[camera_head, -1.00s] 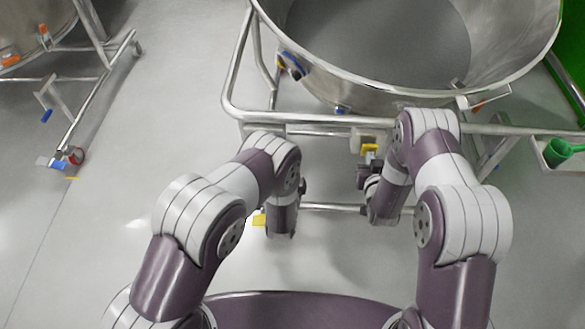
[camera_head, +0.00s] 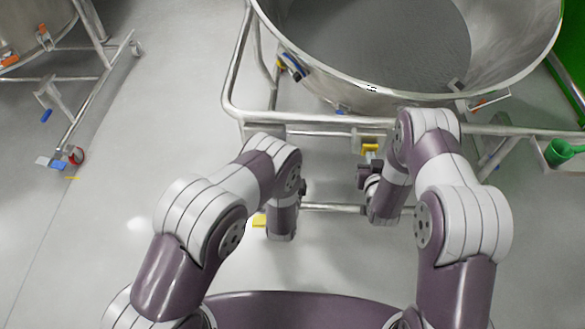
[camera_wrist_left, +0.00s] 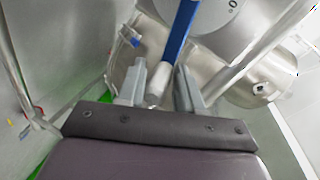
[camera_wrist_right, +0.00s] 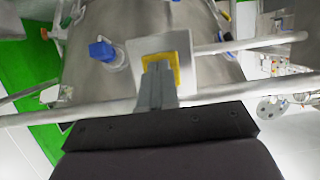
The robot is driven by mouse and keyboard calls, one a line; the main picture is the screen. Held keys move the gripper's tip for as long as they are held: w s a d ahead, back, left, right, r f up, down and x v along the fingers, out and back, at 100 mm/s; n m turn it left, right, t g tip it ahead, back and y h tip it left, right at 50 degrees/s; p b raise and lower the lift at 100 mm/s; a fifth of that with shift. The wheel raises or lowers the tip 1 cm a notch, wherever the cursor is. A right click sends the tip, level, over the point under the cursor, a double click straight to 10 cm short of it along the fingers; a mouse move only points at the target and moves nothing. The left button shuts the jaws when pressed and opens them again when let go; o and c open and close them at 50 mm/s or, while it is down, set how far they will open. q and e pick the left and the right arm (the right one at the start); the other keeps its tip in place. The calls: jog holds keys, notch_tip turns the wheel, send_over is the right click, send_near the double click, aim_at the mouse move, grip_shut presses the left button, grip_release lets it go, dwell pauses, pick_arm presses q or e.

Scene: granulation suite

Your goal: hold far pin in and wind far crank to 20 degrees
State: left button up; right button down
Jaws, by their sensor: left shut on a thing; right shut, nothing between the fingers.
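In the left wrist view my left gripper (camera_wrist_left: 158,88) is shut on a round metal grip at the end of a blue bar (camera_wrist_left: 182,28), which I take to be the crank. In the head view this gripper's fingers are hidden behind its arm. My right gripper (camera_wrist_right: 159,82) is shut and empty. Its fingertips are at a yellow piece (camera_wrist_right: 163,60) on a grey plate (camera_wrist_right: 188,45), apparently the pin's place; the pin itself is hidden. The yellow piece also shows in the head view (camera_head: 370,148), just beyond the right wrist.
A large steel bowl (camera_head: 300,62) sits in a tubular frame (camera_head: 228,90) ahead. Another wheeled frame (camera_head: 85,110) is at the left. Open floor lies between it and my left arm.

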pick_arm(q)
jog(key=shift+a, duration=0.1)
pick_arm(e)
jog(key=s, duration=0.8)
dwell(0.3)
pick_arm(q)
jog(key=o, duration=1)
jog(key=shift+o, duration=0.2)
pick_arm(e)
jog(key=shift+a, duration=0.1)
pick_arm(q)
jog(key=f+v, duration=0.2)
jog(key=v, duration=0.7)
jog(key=shift+s+d, duration=0.4)
jog(key=shift+s, duration=0.2)
